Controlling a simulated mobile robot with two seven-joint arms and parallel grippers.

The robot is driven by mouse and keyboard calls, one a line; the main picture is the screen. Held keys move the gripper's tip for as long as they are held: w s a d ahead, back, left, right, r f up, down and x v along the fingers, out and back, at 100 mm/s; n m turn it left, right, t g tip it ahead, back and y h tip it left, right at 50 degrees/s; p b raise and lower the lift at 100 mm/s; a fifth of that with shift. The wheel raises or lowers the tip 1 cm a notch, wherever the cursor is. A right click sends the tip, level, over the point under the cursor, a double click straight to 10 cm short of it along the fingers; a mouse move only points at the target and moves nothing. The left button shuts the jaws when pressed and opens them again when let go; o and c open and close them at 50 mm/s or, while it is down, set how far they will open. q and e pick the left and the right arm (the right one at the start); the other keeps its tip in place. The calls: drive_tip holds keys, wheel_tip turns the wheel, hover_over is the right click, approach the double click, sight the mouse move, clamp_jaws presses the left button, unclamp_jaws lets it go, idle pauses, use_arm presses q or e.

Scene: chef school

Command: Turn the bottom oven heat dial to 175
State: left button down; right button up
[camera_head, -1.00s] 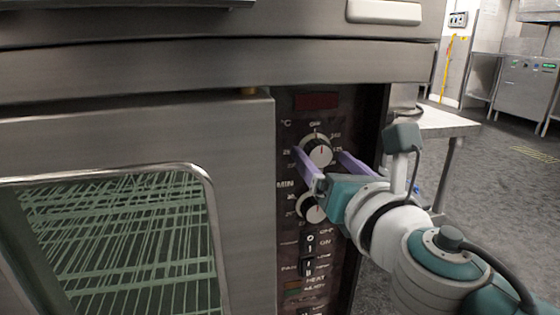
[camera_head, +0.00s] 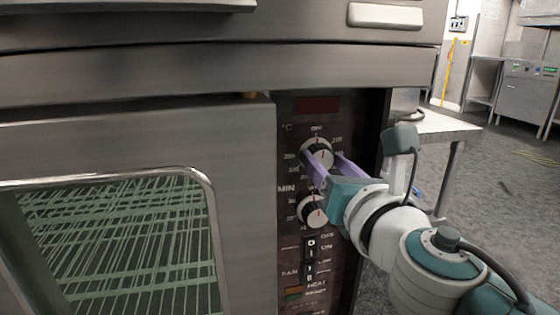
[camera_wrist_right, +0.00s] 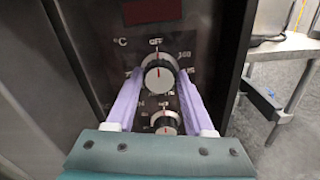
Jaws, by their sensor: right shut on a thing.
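The bottom oven's heat dial (camera_head: 317,148) is the upper round knob on the dark control panel, silver-faced with a dark rim and a °C mark near it. My right gripper (camera_head: 327,162) has its two purple fingers shut on this dial, one on each side. In the right wrist view the dial (camera_wrist_right: 158,76) sits between the fingertips, its red line pointing roughly up toward the OFF mark. The fingers hide some of the scale numbers, and I cannot read 175. My left gripper is not in view.
A second knob, the minutes timer (camera_head: 312,211), is just below, close under my right gripper. Switches (camera_head: 310,255) sit lower on the panel. The glass oven door (camera_head: 120,245) is at the left. A metal table (camera_head: 440,125) stands at the right, beyond my arm.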

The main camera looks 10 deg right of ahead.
clamp_jaws()
drive_tip(key=shift+m, duration=0.3)
